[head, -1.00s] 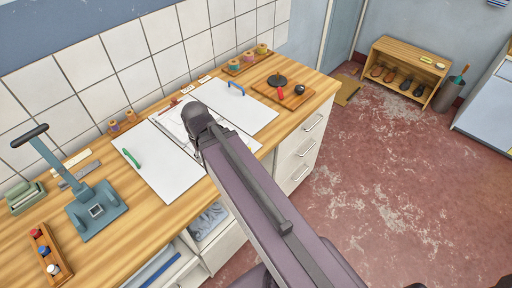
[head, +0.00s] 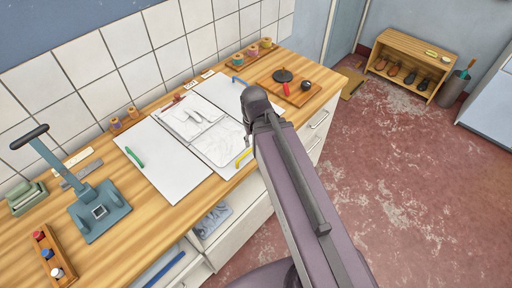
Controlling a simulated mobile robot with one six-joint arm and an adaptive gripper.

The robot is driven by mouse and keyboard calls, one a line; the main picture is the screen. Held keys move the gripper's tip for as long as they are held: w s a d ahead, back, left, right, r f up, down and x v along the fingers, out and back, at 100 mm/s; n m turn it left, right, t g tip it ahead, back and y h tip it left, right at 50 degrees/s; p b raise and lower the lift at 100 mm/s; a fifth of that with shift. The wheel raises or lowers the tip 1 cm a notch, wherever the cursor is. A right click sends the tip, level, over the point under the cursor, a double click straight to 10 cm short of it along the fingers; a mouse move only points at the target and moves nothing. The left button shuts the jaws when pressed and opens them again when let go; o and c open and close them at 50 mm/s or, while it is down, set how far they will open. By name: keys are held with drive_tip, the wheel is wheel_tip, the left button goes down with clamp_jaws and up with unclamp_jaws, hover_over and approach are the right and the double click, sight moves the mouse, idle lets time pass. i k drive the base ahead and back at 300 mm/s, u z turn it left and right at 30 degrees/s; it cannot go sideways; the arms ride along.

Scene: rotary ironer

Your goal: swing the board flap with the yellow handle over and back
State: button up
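A white folding board lies on the wooden worktop in the head view. The yellow handle (head: 243,157) is at the front edge of its middle part, just left of my arm. White cloth (head: 190,117) lies over the middle, partly folded, and hides much of the panel there. The left flap (head: 165,165) lies flat with a green handle (head: 134,157). The right flap (head: 217,88) lies flat with a blue handle (head: 238,81). My arm's dark joint is above the board's right side. My gripper's fingers do not show, so their place relative to the yellow handle is hidden.
A blue-grey press (head: 99,207) with an upright lever stands at the left. A wooden tray (head: 290,92) with a red-handled tool is at the back right. Thread spools (head: 252,50) line the wall.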

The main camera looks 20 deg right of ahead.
sight(230, 170)
drive_tip(key=z, duration=0.1)
drive_tip(key=k, duration=0.95)
drive_tip(key=u, duration=1.05)
drive_tip(key=i, duration=0.5)
drive_tip(key=z, duration=0.1)
